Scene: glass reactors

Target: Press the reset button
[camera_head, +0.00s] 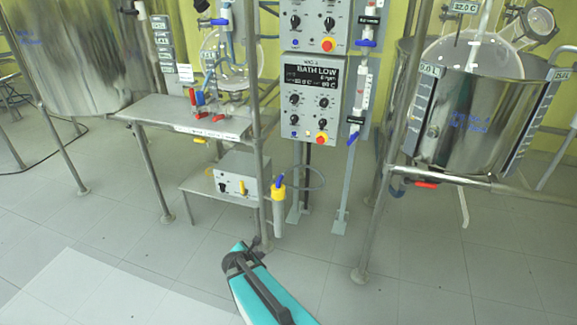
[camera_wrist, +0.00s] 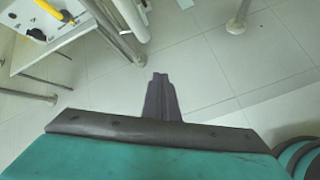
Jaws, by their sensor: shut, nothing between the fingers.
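Two grey control panels stand one above the other at the centre of the head view. The lower panel (camera_head: 305,108) has a dark display reading "BATH LOW", several black knobs, a small blue button (camera_head: 295,134) and a red button on a yellow base (camera_head: 321,138). The upper panel (camera_head: 317,25) has a similar blue button (camera_head: 294,44) and red-and-yellow button (camera_head: 327,45). I cannot read which button is reset. My gripper (camera_wrist: 160,80) is shut and empty, over the floor in the wrist view. In the head view my teal arm is low, below the panels and apart from them.
A low shelf at left centre holds a grey box (camera_head: 237,181) with a yellow knob. Steel vessels stand left (camera_head: 75,60) and right (camera_head: 465,120). The front floor is clear.

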